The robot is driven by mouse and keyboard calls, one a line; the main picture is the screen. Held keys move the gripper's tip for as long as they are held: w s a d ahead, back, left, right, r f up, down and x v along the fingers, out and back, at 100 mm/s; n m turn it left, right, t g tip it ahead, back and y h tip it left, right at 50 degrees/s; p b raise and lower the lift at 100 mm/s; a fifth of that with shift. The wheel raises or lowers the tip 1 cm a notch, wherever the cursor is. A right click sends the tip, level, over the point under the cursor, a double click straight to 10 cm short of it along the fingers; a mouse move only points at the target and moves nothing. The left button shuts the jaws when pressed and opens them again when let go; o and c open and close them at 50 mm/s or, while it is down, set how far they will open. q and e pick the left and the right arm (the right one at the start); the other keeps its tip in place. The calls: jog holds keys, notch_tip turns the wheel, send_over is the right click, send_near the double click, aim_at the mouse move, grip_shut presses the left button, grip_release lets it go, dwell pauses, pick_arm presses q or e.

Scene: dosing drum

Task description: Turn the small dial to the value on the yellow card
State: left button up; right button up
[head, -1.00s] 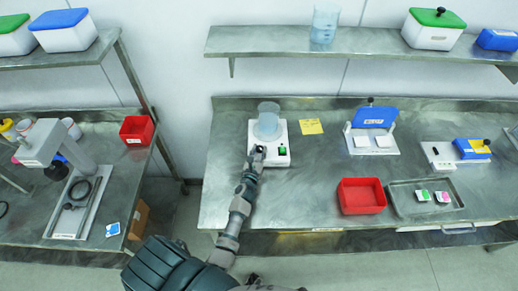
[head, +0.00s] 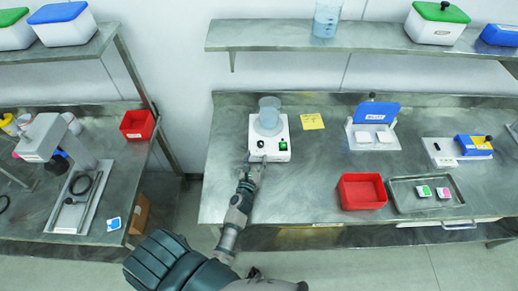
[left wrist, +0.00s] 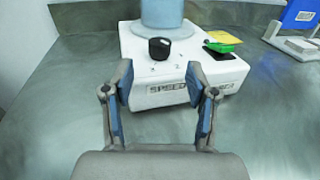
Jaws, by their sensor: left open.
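The small black dial (left wrist: 159,48) sits on the front of a white device (left wrist: 150,94) with a clear beaker (head: 269,115) on top. The dial also shows in the head view (head: 261,144). The yellow card (head: 312,121) lies on the bench to the right of the device; its writing is too small to read. My left gripper (left wrist: 160,75) is open and empty, at the front edge of the device, with the dial ahead of its fingertips and apart from them. My right gripper is not in view.
A green switch (left wrist: 222,40) sits right of the dial. The bench left of the device is clear.

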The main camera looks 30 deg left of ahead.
pick_arm(q)
jog(key=v, duration=0.5)
jog(key=shift+s+d, duration=0.1)
jog(key=shift+s, duration=0.05)
jog(key=shift+f, duration=0.1)
